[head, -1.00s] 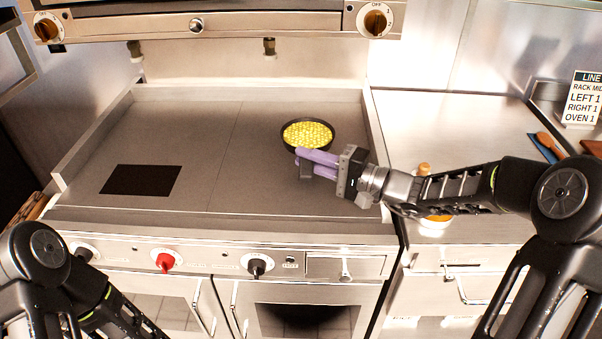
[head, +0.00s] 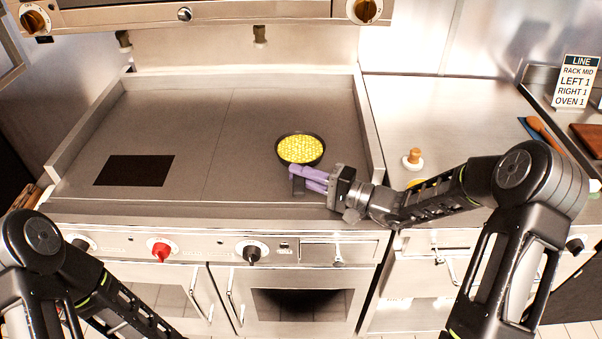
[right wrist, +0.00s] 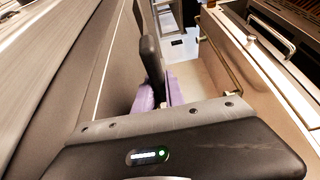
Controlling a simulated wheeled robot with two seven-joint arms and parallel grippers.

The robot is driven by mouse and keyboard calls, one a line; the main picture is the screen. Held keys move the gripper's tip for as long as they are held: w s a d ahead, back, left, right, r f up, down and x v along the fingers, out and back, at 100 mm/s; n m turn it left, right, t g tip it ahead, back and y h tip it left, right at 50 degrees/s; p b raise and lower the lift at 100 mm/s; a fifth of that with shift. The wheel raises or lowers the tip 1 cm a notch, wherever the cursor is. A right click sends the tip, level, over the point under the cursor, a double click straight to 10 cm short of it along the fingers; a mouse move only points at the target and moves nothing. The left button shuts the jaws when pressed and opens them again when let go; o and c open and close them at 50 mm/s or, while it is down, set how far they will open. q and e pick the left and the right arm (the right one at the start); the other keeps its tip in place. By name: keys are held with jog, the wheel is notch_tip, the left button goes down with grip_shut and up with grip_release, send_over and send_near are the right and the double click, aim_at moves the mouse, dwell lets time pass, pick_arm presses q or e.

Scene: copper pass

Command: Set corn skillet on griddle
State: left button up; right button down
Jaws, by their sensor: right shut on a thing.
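The corn skillet (head: 301,149), a small dark round pan filled with yellow corn, is over the right part of the grey griddle (head: 180,115) in the head view. It looks level. I cannot tell whether its base touches the surface. My right gripper (head: 308,179) has purple fingers and is shut on the skillet's handle, on the near side of the pan, close to the griddle's front edge. In the right wrist view the dark handle (right wrist: 150,62) stands out from between the purple fingers (right wrist: 155,93). My left arm is at the lower left; its gripper is out of view.
A black rectangle (head: 135,170) lies on the griddle's left part; the rest of its surface is clear. A steel counter (head: 440,110) adjoins on the right, with a wooden-knobbed item (head: 413,158) on it. Control knobs, including a red one (head: 161,249), line the front panel.

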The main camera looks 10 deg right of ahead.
dwell(0.3)
jog(key=shift+f+b, duration=0.15)
jog(key=shift+b, duration=0.15)
jog(key=c, duration=1.4)
grip_release()
jog(key=shift+s+p, duration=0.1)
jog(key=shift+p, duration=0.2)
jog(key=b+v, duration=0.2)
jog(key=v, duration=1)
jog(key=shift+b, duration=0.4)
